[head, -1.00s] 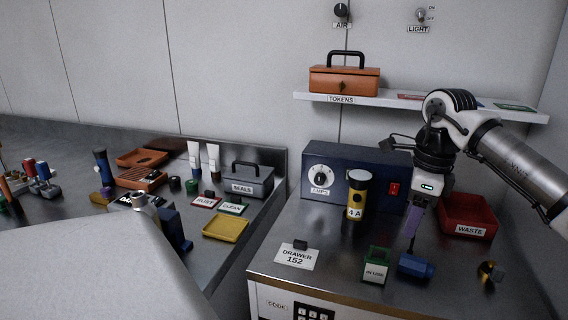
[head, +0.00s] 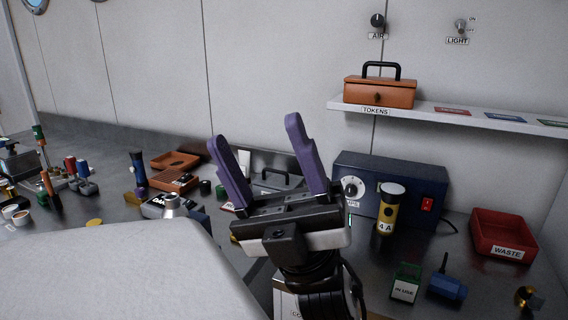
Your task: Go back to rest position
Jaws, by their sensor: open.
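My gripper (head: 262,155) is in the middle of the head view, raised above the counter, with its two purple fingers pointing up and spread apart. It is open and nothing is between the fingers. It hides part of the grey SEALS box (head: 277,180) and the items around it. No object is in contact with the fingers that I can see.
To the right are the blue AMPS unit (head: 420,180), a yellow cylinder (head: 389,208), a green IN USE holder (head: 405,285), a blue item (head: 447,287) and the red WASTE bin (head: 505,228). An orange TOKENS box (head: 380,92) sits on the shelf (head: 425,109). Tools crowd the left counter.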

